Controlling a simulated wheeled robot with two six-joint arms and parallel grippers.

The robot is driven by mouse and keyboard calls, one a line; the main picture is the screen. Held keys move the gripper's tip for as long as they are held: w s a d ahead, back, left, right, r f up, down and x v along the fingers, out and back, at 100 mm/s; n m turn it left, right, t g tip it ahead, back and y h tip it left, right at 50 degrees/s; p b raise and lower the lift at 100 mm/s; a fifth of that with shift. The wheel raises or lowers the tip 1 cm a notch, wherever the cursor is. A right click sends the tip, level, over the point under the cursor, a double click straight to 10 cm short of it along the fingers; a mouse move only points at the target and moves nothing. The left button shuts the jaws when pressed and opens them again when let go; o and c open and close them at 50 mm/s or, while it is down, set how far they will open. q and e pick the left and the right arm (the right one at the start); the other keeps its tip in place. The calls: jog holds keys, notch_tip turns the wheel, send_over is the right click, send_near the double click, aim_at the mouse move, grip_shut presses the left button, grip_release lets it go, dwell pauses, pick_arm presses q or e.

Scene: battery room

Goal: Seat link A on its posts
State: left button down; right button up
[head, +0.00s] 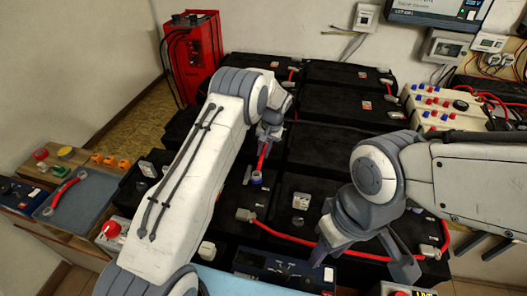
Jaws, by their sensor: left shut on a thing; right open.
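My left gripper (268,138) is over the middle of the black battery bank. It is shut on a short red link (263,160), which hangs down steeply below it. The link's lower end is close to a small blue-and-grey post fitting (257,178); I cannot tell whether they touch. The upper end is hidden by the gripper. I cannot read which link is A. Another red link with pale ends (68,191) lies on a blue mat (92,197) at the left. My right gripper (360,258) is open, fingers spread, above the front right of the bank.
A red cable (285,233) runs along the front of the batteries, partly behind my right gripper. A dark blue instrument (283,270) stands at the front. A red cabinet (192,55) stands at the back left. A beige terminal box (440,105) is at the right.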

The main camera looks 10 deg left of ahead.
pick_arm(q)
jog(key=shift+f+b, duration=0.35)
jog(key=shift+f, duration=0.25)
dwell(0.9)
dwell(0.3)
jog(key=shift+c, duration=1.8)
grip_release()
jog(key=shift+r, duration=0.15)
jog(key=shift+r+p, duration=2.65)
jog(key=shift+r, duration=1.2)
